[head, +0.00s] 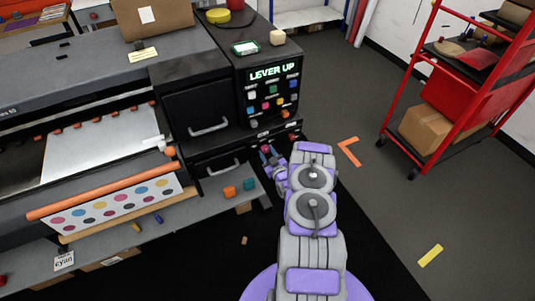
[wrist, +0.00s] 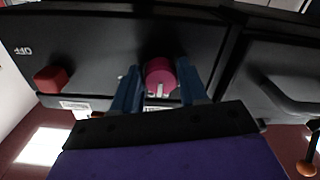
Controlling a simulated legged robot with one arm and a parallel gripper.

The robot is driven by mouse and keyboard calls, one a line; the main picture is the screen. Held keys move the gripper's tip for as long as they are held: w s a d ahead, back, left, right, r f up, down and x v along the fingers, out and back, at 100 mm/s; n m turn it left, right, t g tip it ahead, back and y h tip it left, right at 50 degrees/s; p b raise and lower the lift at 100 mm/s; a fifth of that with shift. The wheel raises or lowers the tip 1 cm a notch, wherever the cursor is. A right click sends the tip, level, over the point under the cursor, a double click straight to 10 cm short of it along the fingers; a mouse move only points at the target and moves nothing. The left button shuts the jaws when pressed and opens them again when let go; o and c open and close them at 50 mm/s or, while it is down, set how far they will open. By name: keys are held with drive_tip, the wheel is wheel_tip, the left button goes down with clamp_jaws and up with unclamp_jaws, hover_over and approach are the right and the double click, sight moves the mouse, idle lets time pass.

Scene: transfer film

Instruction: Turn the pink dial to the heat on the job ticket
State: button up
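The pink dial (wrist: 160,76) is a round knob on the dark front panel, in the middle of the wrist view. My gripper (wrist: 158,72) has its blue fingers on either side of the dial, apart from each other. Any gap or contact between fingers and dial is too small to tell. In the head view my gripper (head: 269,153) is at the lower front of the black machine, and the dial is small and partly hidden there. White marks show below the dial in the wrist view. I cannot identify the job ticket or read a heat on it.
A red knob (wrist: 51,79) sits left of the dial in the wrist view, near "OFF" lettering. A drawer handle (head: 209,126) juts out. A red cart (head: 460,95) stands right, with open floor between.

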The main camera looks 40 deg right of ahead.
drive_tip(key=c, duration=0.6)
drive_tip(key=m+p, duration=0.1)
drive_tip(key=m, duration=0.4)
drive_tip(key=shift+a+m, duration=0.1)
drive_tip(key=shift+m, duration=0.3)
drive_tip(key=m, duration=0.6)
idle(0.3)
drive_tip(key=o, duration=1)
drive_tip(key=shift+o, duration=0.2)
